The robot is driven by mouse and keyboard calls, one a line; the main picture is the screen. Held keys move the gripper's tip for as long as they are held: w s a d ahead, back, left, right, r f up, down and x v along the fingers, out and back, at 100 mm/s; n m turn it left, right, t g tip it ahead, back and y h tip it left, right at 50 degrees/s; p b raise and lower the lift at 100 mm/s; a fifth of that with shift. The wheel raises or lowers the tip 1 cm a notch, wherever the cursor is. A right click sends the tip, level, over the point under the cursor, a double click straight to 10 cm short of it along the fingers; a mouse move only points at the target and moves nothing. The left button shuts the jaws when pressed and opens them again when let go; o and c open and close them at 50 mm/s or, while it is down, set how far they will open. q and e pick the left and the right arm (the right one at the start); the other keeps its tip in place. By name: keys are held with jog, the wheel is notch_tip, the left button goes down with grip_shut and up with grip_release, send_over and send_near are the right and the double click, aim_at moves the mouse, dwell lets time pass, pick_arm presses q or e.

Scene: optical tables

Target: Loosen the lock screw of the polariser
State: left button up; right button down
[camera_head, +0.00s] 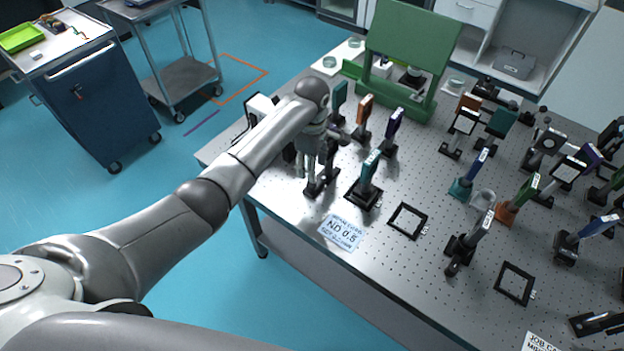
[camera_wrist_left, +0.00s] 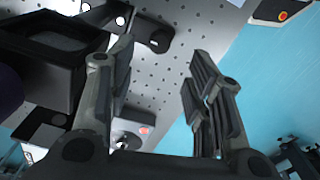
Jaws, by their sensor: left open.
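My left gripper (camera_head: 308,180) reaches down over the left edge of the optical table, beside a dark mount with a black base (camera_head: 322,187). In the left wrist view the left gripper (camera_wrist_left: 162,58) is open, its two fingers apart with bare table between the tips. A dark framed mount (camera_wrist_left: 60,60) lies left of the fingers there. A small pale round part with a red spot (camera_wrist_left: 143,130) shows low between the fingers. I cannot tell which mount is the polariser, and I cannot make out its lock screw. My right gripper is not in view.
Several filter mounts stand close by, including a teal one (camera_head: 370,168) and a purple one (camera_head: 393,130). A card marked ND 0.8 (camera_head: 341,232) and an empty square frame (camera_head: 408,221) lie nearer the front edge. A green stand (camera_head: 410,45) is at the back.

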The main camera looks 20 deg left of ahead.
aim_at(312, 184)
pick_arm(q)
notch_tip(312, 184, down, 8)
jog(key=shift+r, duration=0.2)
grip_shut()
jog(key=shift+p, duration=0.3)
